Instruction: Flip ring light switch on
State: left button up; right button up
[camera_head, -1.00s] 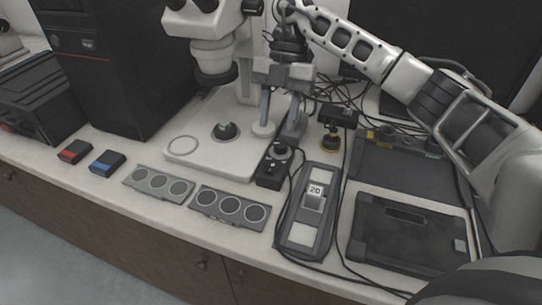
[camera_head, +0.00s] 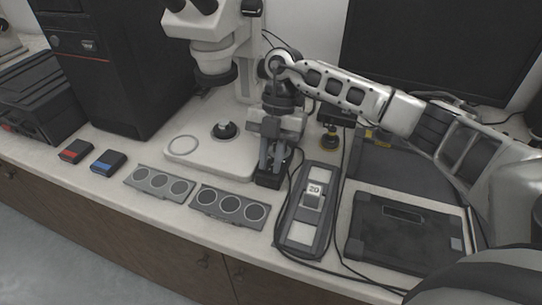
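The small black control box (camera_head: 268,181) stands on the bench just right of the white microscope base, mostly covered by my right gripper. Its knob and its switch are hidden in this view. My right gripper (camera_head: 274,170) points down at the box from above, with its fingertips at or just over its top. The two fingers look close together; whether they touch each other or the box cannot be told. The microscope (camera_head: 215,62) stands behind and to the left. My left gripper is not in view.
Two sample plates with round discs (camera_head: 228,205) lie in front of the microscope. A grey device labelled 20 (camera_head: 305,215) and a black tablet-like case (camera_head: 405,232) lie to the right. Cables run beside the box. A black tower (camera_head: 120,65) stands at left.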

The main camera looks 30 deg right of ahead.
grip_shut()
jog(key=shift+s+a+r+t+h+p, duration=0.2)
jog(key=shift+t+h+p, duration=0.2)
jog(key=shift+h+p, duration=0.15)
jog(key=shift+a+f+t+h, duration=0.1)
jog(key=shift+f+t+h, duration=0.1)
jog(key=shift+t+h, duration=0.4)
jog(key=o, duration=0.7)
grip_release()
jog(key=shift+r, duration=0.1)
jog(key=r, duration=0.5)
jog(key=d+r+b, duration=0.1)
jog(key=r, duration=0.4)
jog(key=w+r, duration=0.1)
jog(key=r, duration=0.4)
jog(key=shift+w+d+r, duration=0.1)
jog(key=shift+d+r, duration=0.2)
jog(key=shift+r, duration=0.05)
